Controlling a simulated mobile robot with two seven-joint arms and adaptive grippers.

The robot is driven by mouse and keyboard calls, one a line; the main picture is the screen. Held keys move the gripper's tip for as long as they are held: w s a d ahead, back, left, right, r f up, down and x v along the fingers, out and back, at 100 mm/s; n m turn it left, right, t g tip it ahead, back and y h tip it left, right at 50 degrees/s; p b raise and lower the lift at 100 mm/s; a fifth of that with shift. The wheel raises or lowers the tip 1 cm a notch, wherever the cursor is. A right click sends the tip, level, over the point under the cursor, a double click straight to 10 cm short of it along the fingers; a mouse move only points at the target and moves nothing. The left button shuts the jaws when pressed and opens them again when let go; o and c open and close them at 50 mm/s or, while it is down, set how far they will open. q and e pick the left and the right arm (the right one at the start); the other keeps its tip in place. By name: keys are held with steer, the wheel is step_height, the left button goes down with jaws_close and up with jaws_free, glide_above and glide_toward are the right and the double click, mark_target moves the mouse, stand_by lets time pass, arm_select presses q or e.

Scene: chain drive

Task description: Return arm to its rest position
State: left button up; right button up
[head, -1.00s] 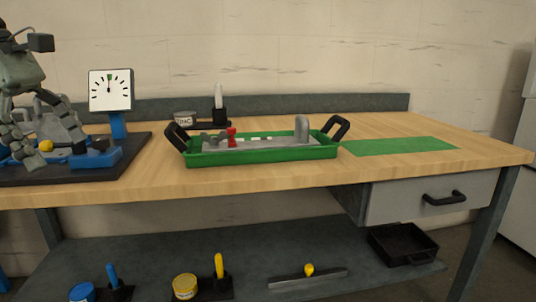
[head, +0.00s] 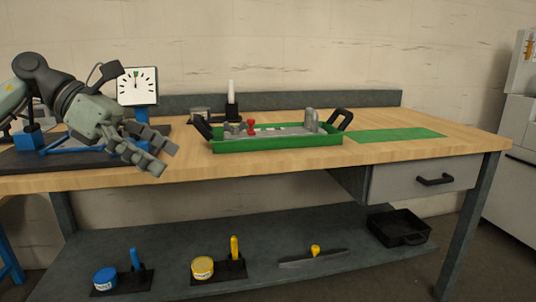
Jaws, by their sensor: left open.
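My left arm comes in from the left in the head view. Its gripper (head: 150,155) is open and empty, in front of the table's left part, with its fingers pointing right and down. It is apart from the green tray (head: 280,143), which lies to its right. Behind the arm stands a blue fixture on a dark base plate (head: 30,160), partly hidden by the arm. A white dial gauge (head: 138,87) on a blue post rises behind the gripper. My right gripper is out of view.
The green tray has black handles and holds a grey part and a red piece (head: 251,128). A green mat (head: 398,135) lies to the right. The lower shelf holds a blue tin (head: 105,279), a yellow tin (head: 203,268) and a black bin (head: 402,229). A drawer (head: 420,181) is shut.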

arm_select(q)
steer(key=w+d+n+t+h, duration=0.1)
steer(key=w+d+n+h, duration=0.25)
steer(key=d+h, duration=0.45)
steer(key=w+d+f+n+t, duration=0.15)
steer(key=w+n+t, duration=0.25)
steer(key=n+t, duration=0.55)
steer(key=w+a+f+n+t+y, duration=0.4)
steer(key=a+f+n+t+y, duration=0.35)
steer(key=n, duration=0.85)
steer(key=s+a+f+n+g+y, duration=0.1)
steer(key=s+a+f+n+y, duration=0.2)
steer(key=f, duration=0.5)
steer(key=a+f+n+g+y, duration=0.2)
steer(key=f+n+y, duration=0.35)
steer(key=f, duration=0.25)
steer(key=s+a+f+n+g+y, duration=0.1)
steer(key=s+a+f+n+y, duration=0.2)
steer(key=f, duration=0.5)
steer(key=s+a+f+n+g, duration=0.1)
steer(key=s+f+n+g, duration=0.3)
steer(key=s+f, duration=0.7)
steer(key=s+a+f+n+g+y, duration=0.1)
steer(key=s+f+n+g, duration=0.3)
steer(key=s+f+g, duration=0.3)
steer(key=s+f, duration=0.5)
steer(key=s, duration=0.4)
steer(key=shift+a+f+n+g, duration=0.3)
steer(key=shift+a+n, duration=0.05)
steer(key=shift+a, duration=0.05)
